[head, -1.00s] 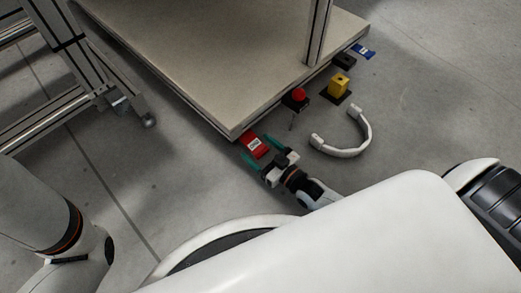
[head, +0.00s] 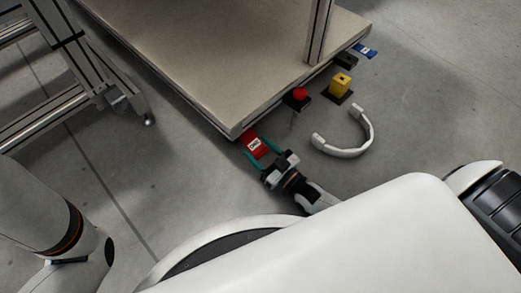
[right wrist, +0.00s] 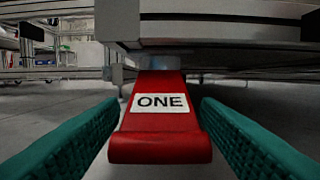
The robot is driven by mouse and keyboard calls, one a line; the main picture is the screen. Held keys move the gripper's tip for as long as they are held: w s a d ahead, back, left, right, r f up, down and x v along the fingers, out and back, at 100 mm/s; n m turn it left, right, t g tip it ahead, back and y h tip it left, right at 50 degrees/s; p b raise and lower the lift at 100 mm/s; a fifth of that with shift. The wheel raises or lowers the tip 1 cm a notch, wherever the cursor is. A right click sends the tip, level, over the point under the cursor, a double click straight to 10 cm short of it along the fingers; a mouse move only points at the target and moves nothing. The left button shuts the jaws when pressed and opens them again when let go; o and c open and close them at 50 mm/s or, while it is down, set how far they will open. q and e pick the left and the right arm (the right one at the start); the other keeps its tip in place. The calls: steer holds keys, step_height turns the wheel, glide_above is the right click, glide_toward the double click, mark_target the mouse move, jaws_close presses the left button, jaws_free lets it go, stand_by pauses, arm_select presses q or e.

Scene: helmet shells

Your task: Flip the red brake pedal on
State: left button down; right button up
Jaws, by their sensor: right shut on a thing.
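The red brake pedal (head: 252,142), with a white label reading "ONE", sticks out from under the near corner of the platform. In the right wrist view the pedal (right wrist: 160,125) lies centred, its wide front lip towards me. My right gripper (head: 260,153) has its two green fingers on either side of the pedal. It is shut on the pedal, with one finger (right wrist: 160,140) along each side edge. The pedal's far end is hidden under the platform. My left gripper is out of view; only part of my left arm shows.
The beige platform (head: 210,65) overhangs the pedal. A metal frame (head: 75,60) stands left. Floor left of the pedal is clear.

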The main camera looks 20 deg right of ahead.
steer(key=o, duration=1.3)
steer(key=shift+o, duration=0.2)
steer(key=shift+s, duration=0.15)
steer(key=shift+s+d+p, duration=0.2)
steer(key=shift+s+p, duration=0.15)
steer(key=shift+p, duration=0.1)
steer(key=p+v, duration=0.3)
steer(key=v, duration=0.3)
steer(key=shift+s+d+f, duration=0.1)
steer(key=shift+s+f, duration=0.05)
steer(key=shift+s, duration=0.1)
